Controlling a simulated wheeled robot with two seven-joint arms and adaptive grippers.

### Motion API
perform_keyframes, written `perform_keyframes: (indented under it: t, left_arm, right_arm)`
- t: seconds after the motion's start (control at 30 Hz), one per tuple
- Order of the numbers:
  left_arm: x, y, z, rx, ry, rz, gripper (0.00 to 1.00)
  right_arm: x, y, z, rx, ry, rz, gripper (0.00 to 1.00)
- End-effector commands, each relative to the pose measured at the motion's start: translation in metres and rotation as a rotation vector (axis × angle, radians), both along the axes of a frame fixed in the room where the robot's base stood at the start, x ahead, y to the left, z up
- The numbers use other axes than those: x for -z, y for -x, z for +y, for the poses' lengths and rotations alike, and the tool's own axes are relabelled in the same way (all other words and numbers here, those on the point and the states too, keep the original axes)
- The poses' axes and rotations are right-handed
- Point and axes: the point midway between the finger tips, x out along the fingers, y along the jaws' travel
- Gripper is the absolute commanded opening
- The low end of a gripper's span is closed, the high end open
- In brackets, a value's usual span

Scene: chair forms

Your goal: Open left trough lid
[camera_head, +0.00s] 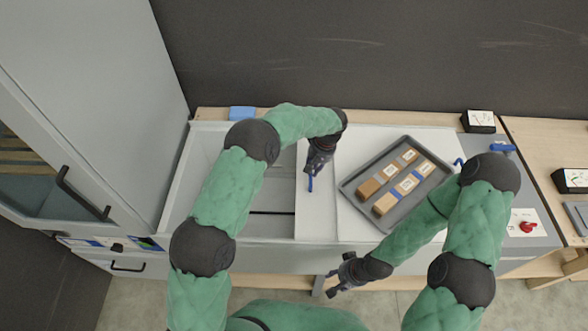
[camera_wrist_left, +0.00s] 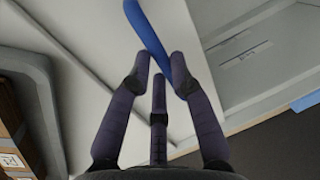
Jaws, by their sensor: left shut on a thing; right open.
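The left trough lid (camera_head: 315,222) is a pale panel near the middle of the workbench, with a blue handle (camera_head: 310,184) on it. The left trough (camera_head: 178,200) is uncovered to the left of the lid, and its grey inside shows partly behind my left arm. My left gripper (camera_head: 313,173) is shut on the blue handle. In the left wrist view the handle (camera_wrist_left: 143,25) runs between the dark fingers (camera_wrist_left: 165,72). My right gripper (camera_head: 332,288) is open and empty, in front of the bench's front edge.
A grey tray (camera_head: 350,193) with several wooden blocks (camera_head: 386,203) sits on the white cover right of the lid. A tall grey cabinet (camera_head: 95,85) stands at the left. A blue item (camera_head: 242,113) lies at the back edge. A red knob (camera_head: 527,227) is at the right.

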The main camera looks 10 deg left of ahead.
Motion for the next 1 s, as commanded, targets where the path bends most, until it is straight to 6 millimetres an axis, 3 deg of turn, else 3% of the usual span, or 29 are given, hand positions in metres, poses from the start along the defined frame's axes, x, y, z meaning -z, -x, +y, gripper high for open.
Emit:
perform_keyframes:
  t: [0.2,0.63,0.67,0.7,0.73,1.0]
  left_arm:
    - [0.000,-0.003,-0.020,0.000,0.001,-0.001,0.00]
    - [0.000,-0.003,-0.023,-0.001,0.001,-0.002,0.00]
    - [0.000,-0.003,-0.023,-0.001,0.001,-0.002,0.30]
    - [0.000,-0.003,-0.023,-0.001,0.001,-0.002,0.42]
    - [0.000,-0.003,-0.023,-0.001,0.001,-0.002,0.46]
    - [0.000,-0.003,-0.022,-0.001,0.000,-0.001,0.46]
  right_arm:
    - [0.004,0.000,0.000,0.000,0.000,0.000,0.42]
    - [0.004,0.000,0.000,0.000,0.000,0.000,0.42]
    - [0.004,0.000,0.000,0.000,0.000,0.000,0.42]
    - [0.004,0.000,0.000,0.000,0.000,0.000,0.42]
    - [0.004,0.000,0.000,0.000,0.000,0.000,0.42]
    - [0.004,0.000,0.000,0.000,0.000,0.000,0.42]
